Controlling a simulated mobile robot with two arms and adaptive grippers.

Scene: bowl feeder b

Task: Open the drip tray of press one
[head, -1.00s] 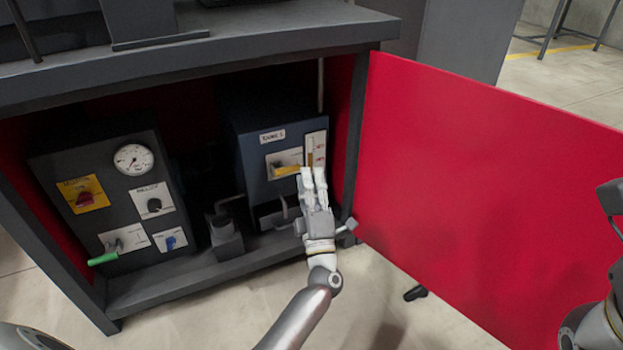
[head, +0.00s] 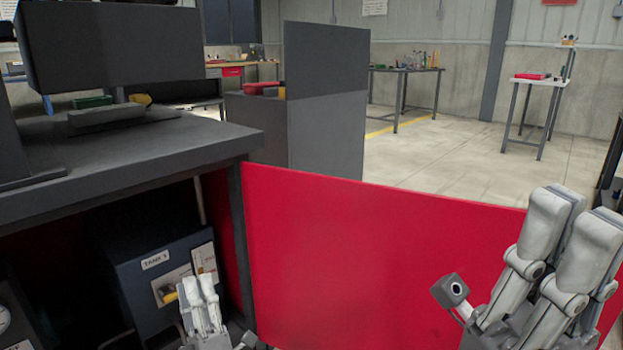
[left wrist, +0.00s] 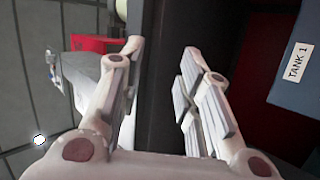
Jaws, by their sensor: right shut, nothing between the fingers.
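I cannot make out a drip tray or a label for press one in either view. My left gripper (head: 197,290) is in front of the blue tank box (head: 165,275) inside the open cabinet. The left wrist view shows the left fingers (left wrist: 162,55) apart with nothing held; a dark post (left wrist: 165,85) shows behind the gap. The box, marked TANK 1, shows at that view's right edge (left wrist: 298,85). My right gripper (head: 572,210) is raised at the right, in front of the red door, shut and empty.
The red cabinet door (head: 345,255) stands open across the middle. The bench top (head: 120,150) with a dark machine (head: 110,50) is at the left. A grey cabinet (head: 325,110) stands behind the door. Open floor (head: 430,155) lies beyond, with tables at the back.

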